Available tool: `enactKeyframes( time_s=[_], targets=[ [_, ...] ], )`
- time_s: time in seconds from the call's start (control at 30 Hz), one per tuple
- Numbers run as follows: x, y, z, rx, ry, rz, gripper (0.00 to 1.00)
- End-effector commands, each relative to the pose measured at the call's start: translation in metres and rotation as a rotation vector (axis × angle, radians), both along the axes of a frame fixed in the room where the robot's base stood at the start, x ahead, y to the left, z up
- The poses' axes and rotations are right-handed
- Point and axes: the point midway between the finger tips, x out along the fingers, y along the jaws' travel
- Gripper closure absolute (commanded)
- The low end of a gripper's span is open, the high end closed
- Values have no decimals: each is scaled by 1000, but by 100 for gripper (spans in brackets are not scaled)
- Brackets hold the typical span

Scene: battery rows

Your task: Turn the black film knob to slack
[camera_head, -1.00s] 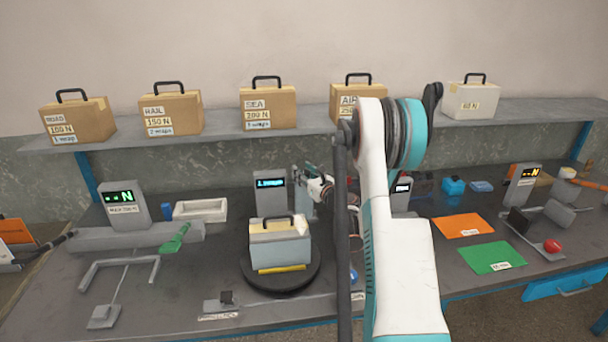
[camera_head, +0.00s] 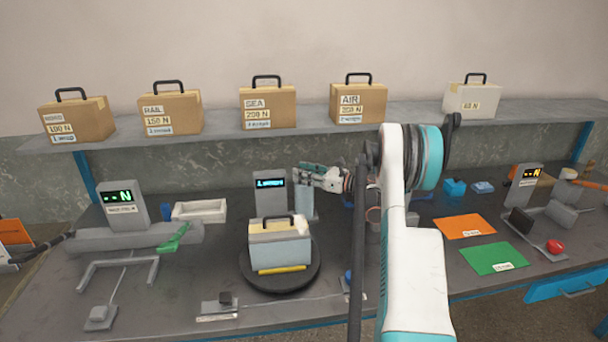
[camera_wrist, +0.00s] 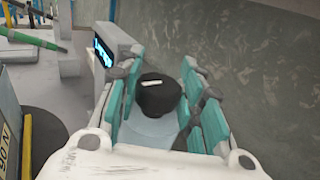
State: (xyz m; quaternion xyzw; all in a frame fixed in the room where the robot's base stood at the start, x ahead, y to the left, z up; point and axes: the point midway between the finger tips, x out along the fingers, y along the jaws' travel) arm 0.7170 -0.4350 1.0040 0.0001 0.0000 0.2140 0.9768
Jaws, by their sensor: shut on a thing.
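The black film knob (camera_wrist: 158,94) with a white pointer mark sits between the teal fingers of my gripper (camera_wrist: 160,85) in the wrist view. My gripper is shut on the knob. In the head view my gripper (camera_head: 308,170) is at the top of the pale blue film roll (camera_head: 304,201), and its fingers hide the knob there. The roll stands upright beside the grey post with a lit display (camera_head: 270,183). Which setting the white mark points to cannot be read.
A wrapped case (camera_head: 280,251) with a handle stands on the black turntable (camera_head: 258,283) in front of the post. Cardboard cases line the shelf (camera_head: 220,135) above. A green lever (camera_head: 174,240) is at left. Orange (camera_head: 464,227) and green mats lie at right.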

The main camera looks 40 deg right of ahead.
Motion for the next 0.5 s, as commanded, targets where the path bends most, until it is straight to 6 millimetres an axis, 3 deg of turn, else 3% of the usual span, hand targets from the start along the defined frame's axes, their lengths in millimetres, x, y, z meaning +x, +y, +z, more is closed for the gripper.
enactKeyframes(
  time_s=[0.47,0.5],
  targets=[
    [0,0,0,0,0,16,89],
    [0,0,0,0,0,16,59]
  ],
)
